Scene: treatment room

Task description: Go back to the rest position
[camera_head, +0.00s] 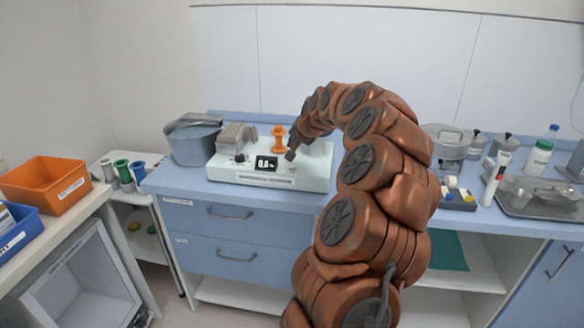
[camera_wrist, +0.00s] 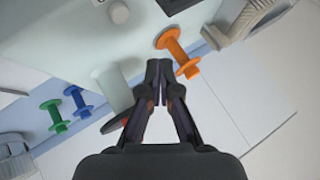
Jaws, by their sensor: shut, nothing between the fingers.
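My gripper (camera_wrist: 164,72) is shut and empty in the wrist view, its fingertips together. In the head view my gripper (camera_head: 290,154) is over the right part of a white device (camera_head: 270,181) with a small display and knobs, at the end of my bronze arm. I cannot tell whether the tips touch the device. An orange spool-shaped piece (camera_head: 279,138) stands on the device just left of my gripper; it also shows in the wrist view (camera_wrist: 178,52), right of the fingertips.
A grey pot (camera_head: 194,143) stands left of the device on the blue counter. On the right are a lidded pot (camera_head: 449,145), a red-capped tube (camera_head: 495,178), a white bottle (camera_head: 538,158) and a metal tray (camera_head: 520,207). An orange bin (camera_head: 46,184) sits on the left cabinet.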

